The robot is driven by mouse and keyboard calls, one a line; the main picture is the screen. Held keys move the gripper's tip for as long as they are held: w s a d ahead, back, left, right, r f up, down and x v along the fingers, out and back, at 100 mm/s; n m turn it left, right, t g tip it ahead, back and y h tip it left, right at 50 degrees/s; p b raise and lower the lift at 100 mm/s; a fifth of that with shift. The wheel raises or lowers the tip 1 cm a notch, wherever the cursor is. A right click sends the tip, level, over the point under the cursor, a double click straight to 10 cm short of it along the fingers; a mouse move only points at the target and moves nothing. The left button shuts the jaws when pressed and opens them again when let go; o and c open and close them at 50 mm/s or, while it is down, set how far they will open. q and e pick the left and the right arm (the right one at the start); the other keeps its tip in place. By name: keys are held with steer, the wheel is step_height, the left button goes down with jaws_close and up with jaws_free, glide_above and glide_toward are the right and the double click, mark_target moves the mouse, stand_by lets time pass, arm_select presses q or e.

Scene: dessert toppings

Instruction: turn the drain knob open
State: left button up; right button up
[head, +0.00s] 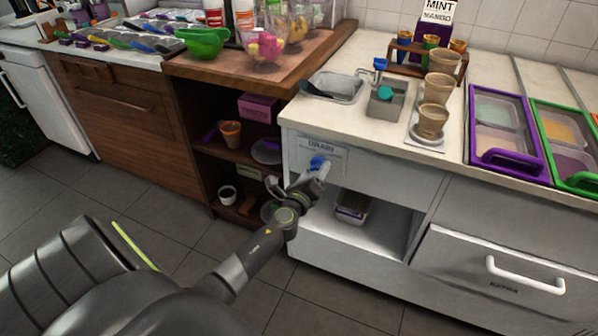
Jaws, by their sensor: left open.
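The blue drain knob (317,163) sits on the front panel of the white counter, just below the DRAIN label (321,147). My left gripper (317,172) is open right at the knob, and its fingers cover part of it. I cannot tell whether the fingers touch the knob. A small metal sink (399,108) with a teal piece inside and a blue-handled tap (379,66) is set in the counter above. My right gripper is not in view.
An open shelf with a dark container (352,207) is below the panel. Wooden shelves with cups stand to the left. A drawer with a white handle (525,276) is at the right. Purple (509,160) and green-framed tubs sit on the counter. Tiled floor lies in front.

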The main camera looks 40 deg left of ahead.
arm_select(q)
steer(key=v, duration=1.5)
steer(key=shift+s+b, duration=0.35)
steer(key=shift+b, duration=0.05)
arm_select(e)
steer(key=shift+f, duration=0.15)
arm_select(q)
steer(key=shift+d, duration=0.15)
